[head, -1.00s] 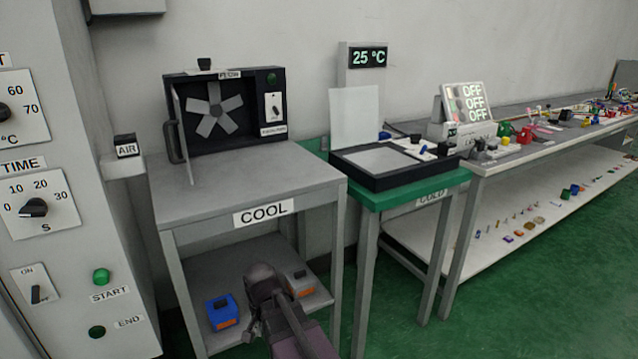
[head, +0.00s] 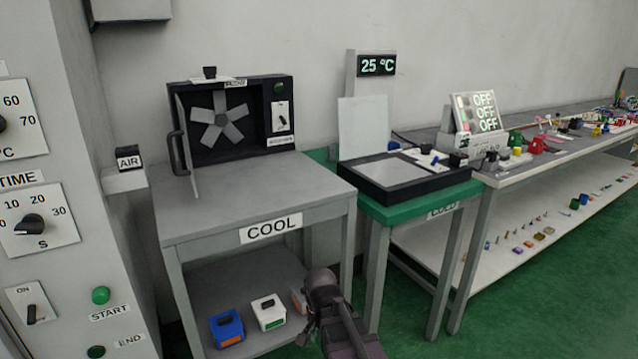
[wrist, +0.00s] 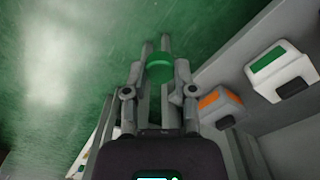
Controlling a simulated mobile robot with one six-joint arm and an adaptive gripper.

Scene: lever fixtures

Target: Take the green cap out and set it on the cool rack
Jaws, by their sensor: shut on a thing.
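The green cap (wrist: 159,67) is between the fingertips of my gripper (wrist: 158,75) in the wrist view, and the gripper is shut on it. Green floor lies behind the cap. In the head view my gripper (head: 308,328) is low, in front of the right end of the lower shelf of the COOL stand; the cap cannot be made out there. The COOL stand (head: 225,205) has a grey top, bare in front of the black fan box.
The lower shelf holds a blue box (head: 227,328), a white box with a green panel (head: 268,312) and a grey box with orange (wrist: 219,103), partly hidden by my arm in the head view. The green COLD table (head: 425,203) stands to the right.

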